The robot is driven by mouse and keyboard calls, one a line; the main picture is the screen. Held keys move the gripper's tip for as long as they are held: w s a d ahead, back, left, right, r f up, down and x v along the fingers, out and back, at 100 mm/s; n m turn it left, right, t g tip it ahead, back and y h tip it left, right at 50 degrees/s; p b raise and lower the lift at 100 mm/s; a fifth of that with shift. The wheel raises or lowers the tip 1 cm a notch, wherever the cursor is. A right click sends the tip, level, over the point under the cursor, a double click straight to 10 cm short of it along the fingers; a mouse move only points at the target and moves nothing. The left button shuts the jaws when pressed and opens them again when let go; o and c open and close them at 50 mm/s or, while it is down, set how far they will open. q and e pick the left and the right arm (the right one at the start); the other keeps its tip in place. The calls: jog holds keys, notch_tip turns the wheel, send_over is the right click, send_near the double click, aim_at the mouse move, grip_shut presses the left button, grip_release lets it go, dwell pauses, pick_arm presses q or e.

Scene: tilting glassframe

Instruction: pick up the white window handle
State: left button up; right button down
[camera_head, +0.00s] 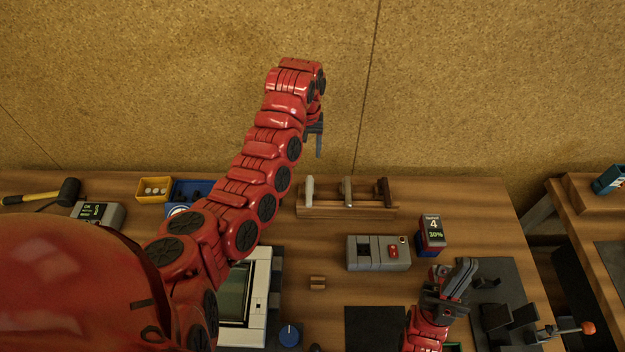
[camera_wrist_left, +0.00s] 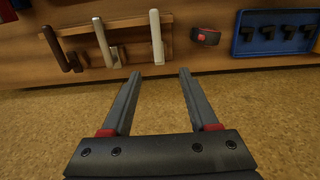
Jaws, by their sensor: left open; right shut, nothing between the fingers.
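The white window handle (camera_head: 310,190) stands upright at the left end of a wooden rack (camera_head: 345,212), beside a metal handle (camera_head: 347,190) and a dark brown handle (camera_head: 384,192). In the left wrist view the white handle (camera_wrist_left: 157,37) appears just beyond the fingertips, roughly in line with the gap between them. My left gripper (camera_head: 318,138) is open and empty; it also shows in the left wrist view (camera_wrist_left: 160,76). In the head view it appears above the rack, apart from the handle. My right gripper (camera_head: 465,272) is shut and empty over the bench's right side.
A grey device with a red button (camera_head: 378,252) and a small box with a display (camera_head: 431,232) stand in front of the rack. A yellow bin (camera_head: 154,189) and a blue tray (camera_head: 180,187) lie left of it. A small wooden piece (camera_head: 317,283) lies nearer.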

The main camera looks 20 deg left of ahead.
aim_at(309, 185)
pick_arm(q)
notch_tip(309, 185, down, 12)
jog(key=b, duration=1)
jog(key=shift+b, duration=0.3)
jog(key=shift+w+d+f, duration=0.1)
jog(key=shift+f, duration=0.25)
notch_tip(309, 185, down, 4)
jog(key=shift+d+r, duration=0.1)
jog(key=shift+d, duration=0.05)
jog(key=shift+f, duration=0.45)
jog(key=shift+r, duration=0.1)
grip_shut()
